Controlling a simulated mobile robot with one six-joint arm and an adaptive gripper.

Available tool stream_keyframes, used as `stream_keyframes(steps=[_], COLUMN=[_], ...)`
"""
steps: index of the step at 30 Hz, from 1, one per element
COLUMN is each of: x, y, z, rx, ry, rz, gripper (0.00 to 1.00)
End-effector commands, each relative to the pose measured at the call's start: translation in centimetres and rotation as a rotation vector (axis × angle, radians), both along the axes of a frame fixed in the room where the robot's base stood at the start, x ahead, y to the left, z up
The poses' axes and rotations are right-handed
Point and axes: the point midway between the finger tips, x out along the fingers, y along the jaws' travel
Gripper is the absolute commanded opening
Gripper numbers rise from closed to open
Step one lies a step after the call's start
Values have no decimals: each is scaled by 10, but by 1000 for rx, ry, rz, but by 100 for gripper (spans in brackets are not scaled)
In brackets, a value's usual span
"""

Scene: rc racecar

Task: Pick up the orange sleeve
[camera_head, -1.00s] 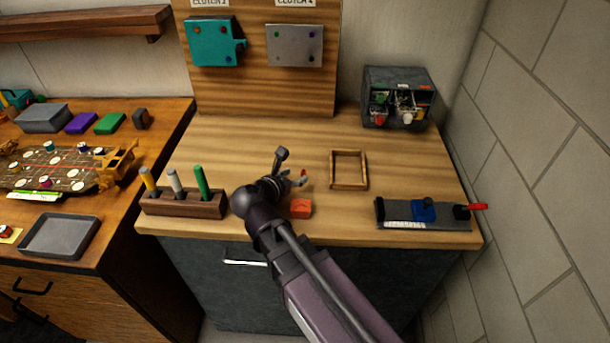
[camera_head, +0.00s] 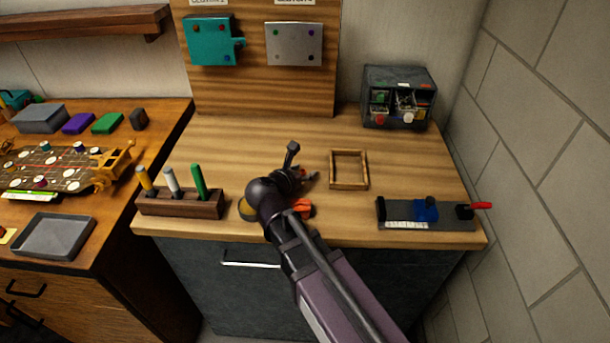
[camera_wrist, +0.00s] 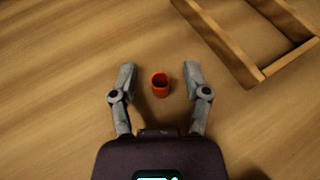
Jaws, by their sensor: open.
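The orange sleeve (camera_wrist: 160,86) is a small open-topped ring, standing on the wooden bench in the wrist view. It lies between the two grey fingers of my gripper (camera_wrist: 160,76), with a gap on each side. My gripper is open and empty. In the head view my gripper (camera_head: 309,175) is low over the bench, left of the wooden frame, and my arm and fingers hide most of the sleeve there.
The wooden frame (camera_head: 349,184) lies right of my gripper. An orange block (camera_head: 303,207) sits partly behind my arm, with a round yellowish item (camera_head: 247,210) to its left. A pen holder (camera_head: 180,205) stands left, a grey fixture (camera_head: 403,213) right.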

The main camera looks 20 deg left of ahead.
Motion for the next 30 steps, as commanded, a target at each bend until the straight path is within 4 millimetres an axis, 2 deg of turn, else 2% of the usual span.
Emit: stream_keyframes(steps=[11, 13, 20, 21, 30], x=[-1, -1, -1, -1, -1], y=[0, 0, 1, 1, 1], z=[0, 0, 0, 0, 0], rx=[0, 0, 0, 0, 0], ry=[0, 0, 0, 0, 0], rz=[0, 0, 0, 1, 1], gripper=[61, 47, 10, 7, 6])
